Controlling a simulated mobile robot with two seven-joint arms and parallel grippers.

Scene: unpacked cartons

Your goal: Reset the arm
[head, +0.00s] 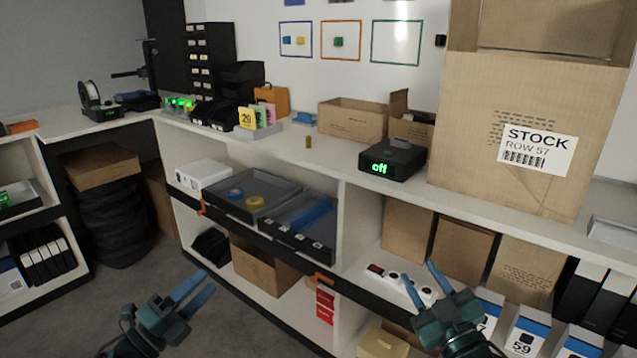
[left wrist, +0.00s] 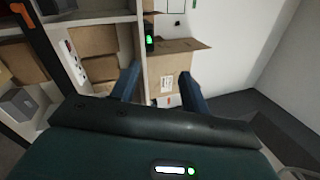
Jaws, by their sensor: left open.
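My left gripper (head: 207,281) is low in the head view, over the grey floor in front of the shelf unit. In the left wrist view its two blue fingers (left wrist: 160,80) stand apart with nothing between them. My right gripper (head: 419,272) is at the lower right of the head view, in front of the lower shelf. Its blue fingers are apart and I see nothing held between them. Both grippers point away from me towards the shelving.
The long white counter (head: 290,150) carries a black device reading "off" (head: 393,160), open cartons (head: 352,120) and a large STOCK carton (head: 530,110). Below are dark trays (head: 240,190), an open carton (head: 262,268) and a white power strip (head: 400,282).

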